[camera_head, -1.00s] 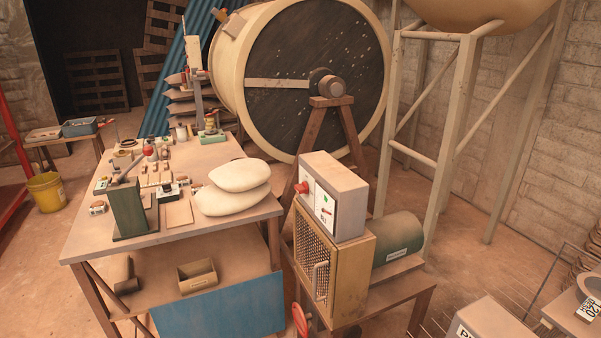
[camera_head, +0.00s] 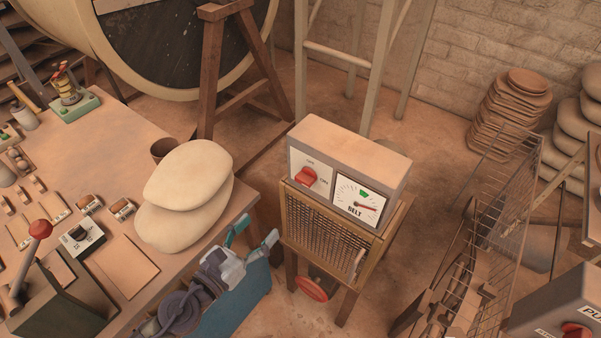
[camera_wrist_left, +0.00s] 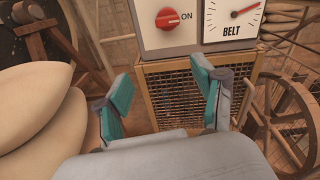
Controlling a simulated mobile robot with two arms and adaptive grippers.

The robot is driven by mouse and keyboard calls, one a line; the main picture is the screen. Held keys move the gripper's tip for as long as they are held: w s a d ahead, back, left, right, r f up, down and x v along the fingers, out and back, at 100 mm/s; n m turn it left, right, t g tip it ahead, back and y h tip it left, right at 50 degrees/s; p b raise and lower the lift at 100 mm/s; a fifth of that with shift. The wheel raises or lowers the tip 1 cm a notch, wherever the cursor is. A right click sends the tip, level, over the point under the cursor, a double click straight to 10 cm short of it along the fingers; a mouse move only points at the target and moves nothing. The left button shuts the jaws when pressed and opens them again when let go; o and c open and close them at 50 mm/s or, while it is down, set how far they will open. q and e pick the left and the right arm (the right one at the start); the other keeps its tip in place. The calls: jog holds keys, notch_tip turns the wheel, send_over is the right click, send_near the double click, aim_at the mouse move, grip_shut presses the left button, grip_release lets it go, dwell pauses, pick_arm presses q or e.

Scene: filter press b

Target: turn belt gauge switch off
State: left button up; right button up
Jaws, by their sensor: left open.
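The belt gauge box (camera_head: 352,152) stands on a mesh-fronted cabinet (camera_head: 325,228). Its face has a red rotary switch (camera_head: 306,177) on the left and a white dial marked BELT (camera_head: 358,200) on the right. In the left wrist view the red switch (camera_wrist_left: 167,19) shows near the top, with ON printed at its right, and the dial (camera_wrist_left: 231,20) has a red needle. My left gripper (camera_head: 252,239) is open and empty, in front of and below the switch, left of the cabinet. Its teal fingers (camera_wrist_left: 160,105) are spread apart. My right gripper is not seen.
A workbench (camera_head: 110,150) at left carries two pale sacks (camera_head: 185,185), a small black-knob switch box (camera_head: 80,237) and a red-knobbed lever (camera_head: 40,230). A red handwheel (camera_head: 311,288) sits below the cabinet. A wire rack (camera_head: 490,220) stands at right.

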aim_at(301, 182)
pick_arm(q)
jog(key=w+d+r+p, duration=0.1)
jog(key=w+d, duration=0.1)
jog(key=w, duration=0.1)
jog(key=w+d+r+m+p, duration=0.1)
jog(key=w+d, duration=0.2)
jog(key=w+d+r+m+p, duration=0.1)
jog(key=w+d, duration=0.2)
jog(key=shift+w+d+r+h, duration=0.1)
jog(key=shift+w+d+h, duration=0.1)
jog(key=shift+h, duration=0.2)
jog(key=shift+w+d, duration=0.35)
jog(key=shift+w, duration=0.1)
jog(key=c, duration=1.1)
jog(key=shift+c, duration=0.2)
